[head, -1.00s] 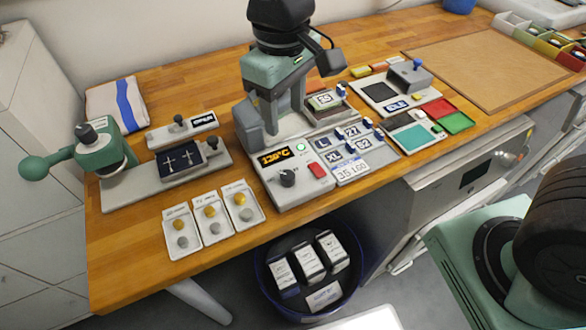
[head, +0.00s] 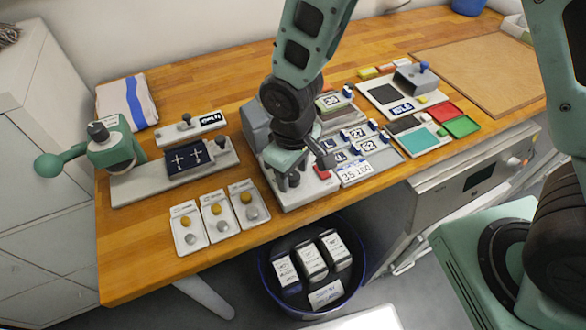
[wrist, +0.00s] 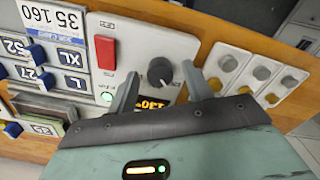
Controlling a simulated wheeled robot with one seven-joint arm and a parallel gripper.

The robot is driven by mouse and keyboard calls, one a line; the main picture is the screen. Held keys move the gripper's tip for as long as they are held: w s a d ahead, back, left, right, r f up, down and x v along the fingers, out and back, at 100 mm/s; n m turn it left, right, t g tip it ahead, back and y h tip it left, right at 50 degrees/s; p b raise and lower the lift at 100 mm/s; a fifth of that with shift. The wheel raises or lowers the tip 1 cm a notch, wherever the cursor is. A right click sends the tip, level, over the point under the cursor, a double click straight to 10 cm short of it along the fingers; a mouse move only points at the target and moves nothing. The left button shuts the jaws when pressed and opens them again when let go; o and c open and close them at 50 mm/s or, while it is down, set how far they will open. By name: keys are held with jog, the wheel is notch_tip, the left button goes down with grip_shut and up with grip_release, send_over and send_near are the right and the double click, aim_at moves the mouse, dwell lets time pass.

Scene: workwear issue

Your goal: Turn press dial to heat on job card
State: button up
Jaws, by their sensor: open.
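The press dial (wrist: 160,72) is a dark round knob with a pale pointer mark on the light grey press panel (wrist: 140,45). My gripper (wrist: 162,92) is open, with one finger on each side of the dial in the wrist view; I cannot tell whether they touch it. In the head view my gripper (head: 289,181) points down at the panel's front and mostly hides the dial. The orange display (wrist: 152,103) appears upside down, partly covered by my gripper, and seems to read 130°C. The job card (wrist: 63,18) reads 35 160; it also shows in the head view (head: 356,173).
A red switch (wrist: 105,53) sits beside the dial, with a small green light nearby. Size and number tiles (head: 357,135) stand right of the panel. Trays with yellow and grey snaps (head: 217,222) lie left. A dark bin (head: 262,262) stands below the bench edge.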

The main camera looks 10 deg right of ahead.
jog(key=c, duration=1)
jog(key=shift+o, duration=0.2)
jog(key=m+b, duration=0.1)
jog(key=m, duration=0.3)
jog(key=shift+m+p, duration=0.35)
jog(key=shift+m, duration=1.95)
jog(key=o, duration=1)
jog(key=shift+c, duration=0.2)
